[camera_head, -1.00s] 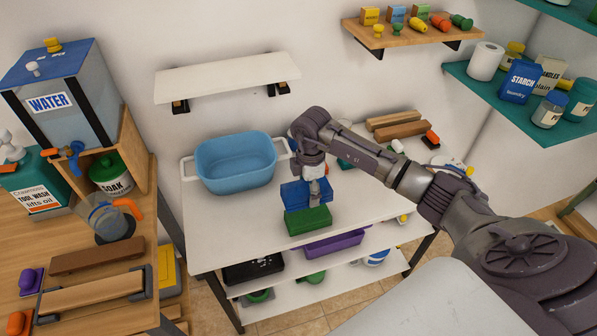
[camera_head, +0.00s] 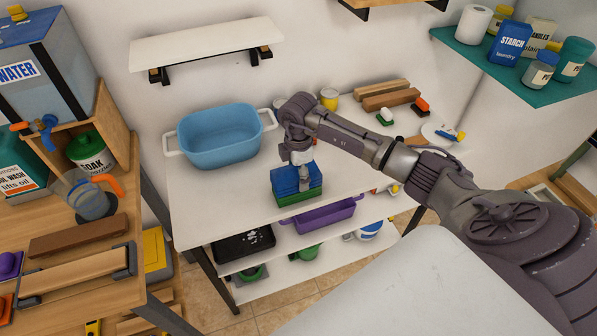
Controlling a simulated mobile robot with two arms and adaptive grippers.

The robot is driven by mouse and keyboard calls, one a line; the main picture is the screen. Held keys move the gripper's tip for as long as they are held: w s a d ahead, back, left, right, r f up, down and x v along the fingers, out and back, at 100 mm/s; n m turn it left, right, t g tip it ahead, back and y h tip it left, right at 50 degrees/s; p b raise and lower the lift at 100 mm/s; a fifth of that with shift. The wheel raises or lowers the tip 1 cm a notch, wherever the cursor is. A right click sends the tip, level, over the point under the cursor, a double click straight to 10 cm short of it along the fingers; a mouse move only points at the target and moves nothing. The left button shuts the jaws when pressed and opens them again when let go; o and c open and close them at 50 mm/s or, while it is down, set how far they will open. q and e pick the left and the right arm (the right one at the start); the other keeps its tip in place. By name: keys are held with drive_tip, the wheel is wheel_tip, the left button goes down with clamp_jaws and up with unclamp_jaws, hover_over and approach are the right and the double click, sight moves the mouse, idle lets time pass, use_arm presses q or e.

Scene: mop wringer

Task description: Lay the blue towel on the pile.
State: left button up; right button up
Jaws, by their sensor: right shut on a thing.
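The blue towel (camera_head: 290,181), a folded block, is in my right gripper (camera_head: 301,176) over the white table's front part. The gripper comes down on it from above and is shut on it; the fingertips are partly hidden. The green folded towel (camera_head: 297,199), the visible pile, lies directly below the blue one near the table's front edge. The blue towel lines up over it and looks in contact or nearly so; I cannot tell which. My left gripper is out of view.
A blue basin (camera_head: 219,138) stands on the white table (camera_head: 200,202) to the left. Brushes (camera_head: 386,117) and wooden blocks (camera_head: 388,99) lie at the back right. A purple tray (camera_head: 325,216) and black tray (camera_head: 243,243) sit on the shelf below.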

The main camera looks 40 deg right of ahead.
drive_tip(key=o, duration=1.2)
drive_tip(key=shift+o, duration=0.2)
